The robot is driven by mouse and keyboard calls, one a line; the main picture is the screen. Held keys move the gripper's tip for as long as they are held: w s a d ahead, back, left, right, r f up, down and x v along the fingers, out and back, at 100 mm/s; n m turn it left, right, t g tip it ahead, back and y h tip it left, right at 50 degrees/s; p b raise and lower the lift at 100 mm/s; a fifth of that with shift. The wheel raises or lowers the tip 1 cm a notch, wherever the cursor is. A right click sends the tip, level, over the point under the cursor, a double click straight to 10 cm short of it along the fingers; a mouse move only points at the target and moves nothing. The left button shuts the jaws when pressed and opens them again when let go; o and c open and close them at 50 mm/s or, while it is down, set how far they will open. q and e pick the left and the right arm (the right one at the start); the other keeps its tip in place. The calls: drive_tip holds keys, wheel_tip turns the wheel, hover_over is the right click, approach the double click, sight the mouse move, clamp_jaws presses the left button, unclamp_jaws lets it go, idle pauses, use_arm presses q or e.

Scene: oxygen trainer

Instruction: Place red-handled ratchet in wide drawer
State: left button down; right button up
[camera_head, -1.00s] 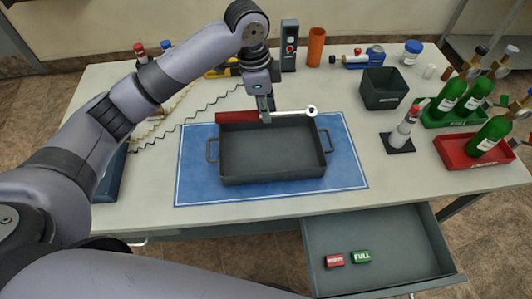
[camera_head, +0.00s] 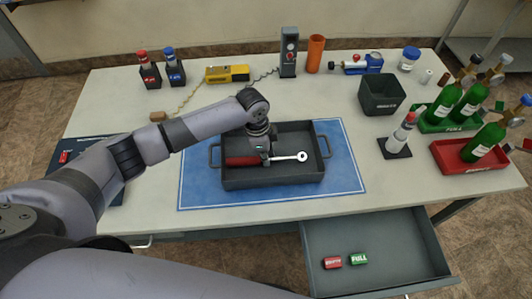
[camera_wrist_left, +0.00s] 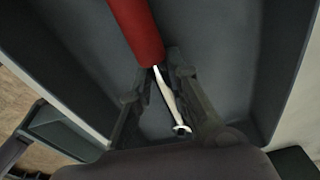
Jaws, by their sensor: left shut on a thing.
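The ratchet has a red handle (camera_head: 241,160) and a silver shaft ending in a ring head (camera_head: 302,156). My left gripper (camera_head: 265,161) is shut on it near where the handle meets the shaft. It holds the ratchet level inside the outline of the grey two-handled tray (camera_head: 275,184); I cannot tell whether it touches the floor. In the left wrist view the red handle (camera_wrist_left: 138,32) and shaft show between the fingers (camera_wrist_left: 163,85). The wide drawer (camera_head: 400,246) is pulled open at the front right. My right gripper is out of view.
The tray stands on a blue mat (camera_head: 195,190). A dark bin (camera_head: 382,95), a bottle on a stand (camera_head: 400,135) and green cylinders (camera_head: 487,138) stand at the right.

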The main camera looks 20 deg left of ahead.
use_arm(q)
drive_tip(key=shift+f, duration=0.15)
drive_tip(key=c, duration=1.5)
unclamp_jaws()
drive_tip(key=shift+f, duration=0.1)
